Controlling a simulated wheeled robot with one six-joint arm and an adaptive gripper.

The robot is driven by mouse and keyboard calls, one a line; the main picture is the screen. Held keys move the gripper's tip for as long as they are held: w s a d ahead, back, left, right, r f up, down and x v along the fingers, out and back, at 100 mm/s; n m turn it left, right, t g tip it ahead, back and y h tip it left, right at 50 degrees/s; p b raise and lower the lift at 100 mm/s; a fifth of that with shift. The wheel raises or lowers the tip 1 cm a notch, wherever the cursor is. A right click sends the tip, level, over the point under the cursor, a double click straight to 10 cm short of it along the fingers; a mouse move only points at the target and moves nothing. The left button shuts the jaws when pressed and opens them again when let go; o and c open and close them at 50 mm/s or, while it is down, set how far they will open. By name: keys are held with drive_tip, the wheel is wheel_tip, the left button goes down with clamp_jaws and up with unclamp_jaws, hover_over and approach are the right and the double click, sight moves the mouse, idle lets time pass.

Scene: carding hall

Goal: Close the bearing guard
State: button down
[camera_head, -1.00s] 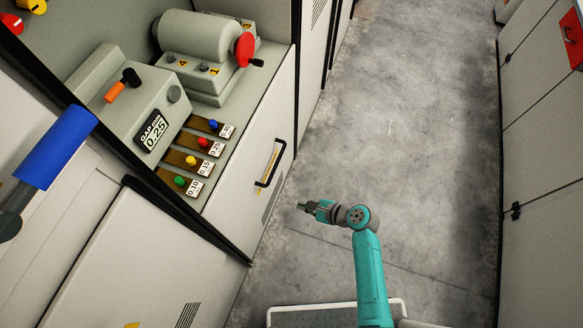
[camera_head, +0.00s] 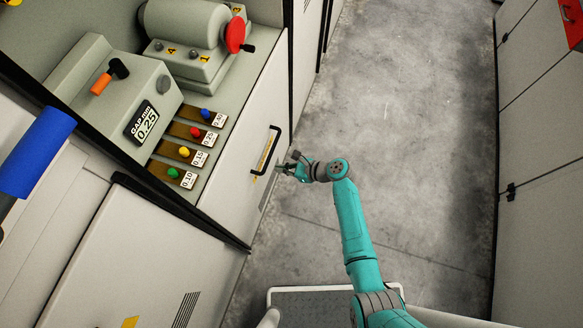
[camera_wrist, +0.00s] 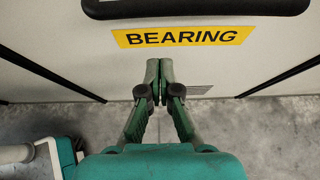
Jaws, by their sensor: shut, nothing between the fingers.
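The bearing guard (camera_head: 262,112) is a pale grey front panel below the machine shelf. It carries a black bar handle (camera_head: 273,150) and a yellow label. In the wrist view the label reads BEARING (camera_wrist: 182,37), and the black handle (camera_wrist: 200,9) crosses the top edge, partly cut off. I cannot tell how far the guard stands open. My gripper (camera_head: 279,168) is just in front of the panel, near the handle's lower end. In the wrist view my gripper (camera_wrist: 160,66) is shut and empty, with its fingertips below the label and apart from the handle.
Above the panel are a gap gauge block (camera_head: 146,118), several coloured knobs on slots, and a grey drum (camera_head: 185,22) with a red wheel (camera_head: 235,34). A blue roller (camera_head: 37,150) is at left. Bare concrete floor (camera_head: 400,130) lies between the machine and the right-hand cabinets (camera_head: 540,150).

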drive_tip(key=shift+w+a+r, duration=0.2)
drive_tip(key=shift+a+r, duration=0.4)
drive_tip(key=shift+r, duration=0.15)
drive_tip(key=shift+w+a+r, duration=0.2)
drive_tip(key=shift+a+r, duration=0.4)
drive_tip(key=shift+r, duration=0.1)
drive_tip(key=shift+r, duration=0.1)
